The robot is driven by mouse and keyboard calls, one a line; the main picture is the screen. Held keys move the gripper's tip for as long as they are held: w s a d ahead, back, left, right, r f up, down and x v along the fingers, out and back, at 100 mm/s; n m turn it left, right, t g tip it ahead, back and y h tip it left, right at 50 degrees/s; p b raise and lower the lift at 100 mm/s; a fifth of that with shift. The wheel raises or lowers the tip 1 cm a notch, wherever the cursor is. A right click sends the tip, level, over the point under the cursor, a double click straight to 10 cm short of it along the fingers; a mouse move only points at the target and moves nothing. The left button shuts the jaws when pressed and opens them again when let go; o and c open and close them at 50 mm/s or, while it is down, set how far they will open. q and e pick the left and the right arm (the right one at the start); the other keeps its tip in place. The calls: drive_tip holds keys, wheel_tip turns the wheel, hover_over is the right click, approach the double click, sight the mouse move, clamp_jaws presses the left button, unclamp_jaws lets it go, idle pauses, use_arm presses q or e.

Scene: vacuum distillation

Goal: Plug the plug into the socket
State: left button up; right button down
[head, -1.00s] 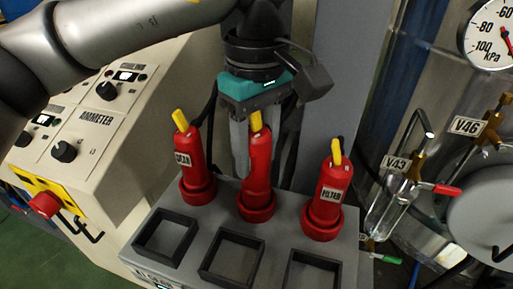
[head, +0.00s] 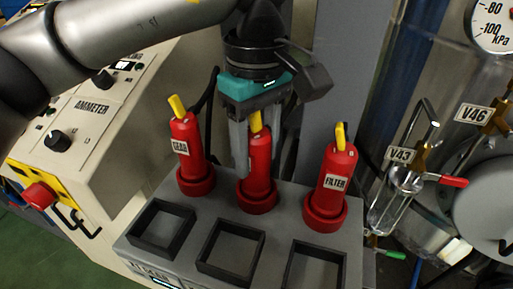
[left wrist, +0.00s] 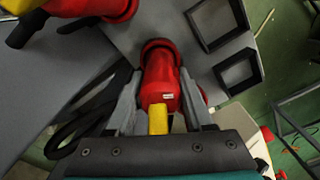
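Three red plugs with yellow tops stand upright in a row on a grey socket box (head: 205,213). The left plug (head: 187,160) is labelled GEAR and the right plug (head: 330,185) is labelled FILTER. The middle plug (head: 258,175) has its label hidden. My left gripper (head: 257,170) points down at the middle plug, its fingers on both sides of it. In the left wrist view the fingers flank this red plug (left wrist: 160,88); I cannot tell whether they touch it. My right gripper is not in view.
Three empty square dark frames, one of them the middle frame (head: 231,278), lie in front of the plugs. A control panel (head: 95,130) with a red button (head: 40,196) stands at the left. Glassware and valves V43 (head: 400,155) and V46 (head: 473,114) stand at the right.

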use_arm(q)
drive_tip(key=o, duration=0.5)
wheel_tip(320, 180, up, 15)
drive_tip(key=shift+r+p, duration=0.15)
drive_tip(key=shift+p, duration=0.85)
